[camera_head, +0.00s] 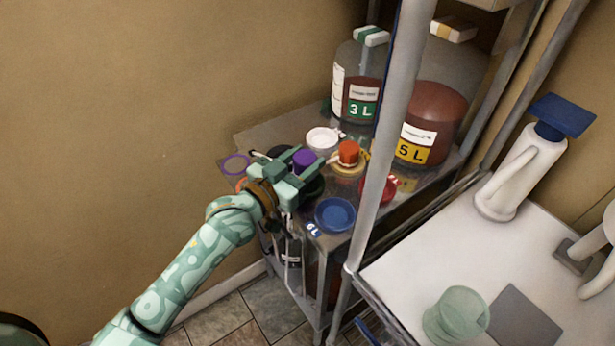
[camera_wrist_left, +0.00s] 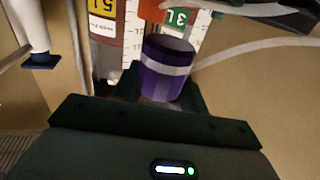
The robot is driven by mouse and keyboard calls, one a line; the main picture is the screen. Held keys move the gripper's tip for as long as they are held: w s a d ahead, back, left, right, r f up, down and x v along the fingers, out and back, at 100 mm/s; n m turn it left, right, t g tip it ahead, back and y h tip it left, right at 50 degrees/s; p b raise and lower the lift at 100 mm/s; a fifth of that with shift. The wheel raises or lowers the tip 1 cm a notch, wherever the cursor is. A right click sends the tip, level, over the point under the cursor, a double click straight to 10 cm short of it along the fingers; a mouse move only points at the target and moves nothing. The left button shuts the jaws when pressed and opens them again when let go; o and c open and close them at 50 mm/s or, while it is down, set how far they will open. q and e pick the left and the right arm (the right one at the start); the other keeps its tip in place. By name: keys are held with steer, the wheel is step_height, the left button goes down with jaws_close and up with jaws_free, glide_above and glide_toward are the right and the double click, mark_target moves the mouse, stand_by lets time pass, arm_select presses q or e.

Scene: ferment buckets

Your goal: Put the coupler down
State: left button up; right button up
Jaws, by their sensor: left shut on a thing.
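The coupler (camera_head: 304,158) is a short purple cylinder, and the left wrist view shows it (camera_wrist_left: 165,70) with a pale lilac band. My left gripper (camera_head: 297,170) is shut on it, with a finger on either side in the wrist view. In the head view the gripper hangs over the front left part of the metal shelf (camera_head: 270,133). I cannot tell whether the coupler touches the shelf. My right gripper is not in view.
Near the gripper are a white lid (camera_head: 322,139), an orange-red cap (camera_head: 348,153), a blue dish (camera_head: 335,214) and a purple ring (camera_head: 235,165). A 3 L jug (camera_head: 360,84) and a 5 L jug (camera_head: 436,108) stand behind. A grey post (camera_head: 391,135) rises at the shelf's front.

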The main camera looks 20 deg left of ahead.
arm_select(q)
steer(key=shift+w+f, duration=0.5)
steer(key=f+b, duration=0.1)
steer(key=f, duration=0.1)
steer(key=f+b, duration=0.1)
steer(key=shift+w+f, duration=0.2)
steer(key=shift+f, duration=0.2)
steer(key=shift+r, duration=0.1)
steer(key=o, duration=1.1)
steer(key=shift+c, duration=0.2)
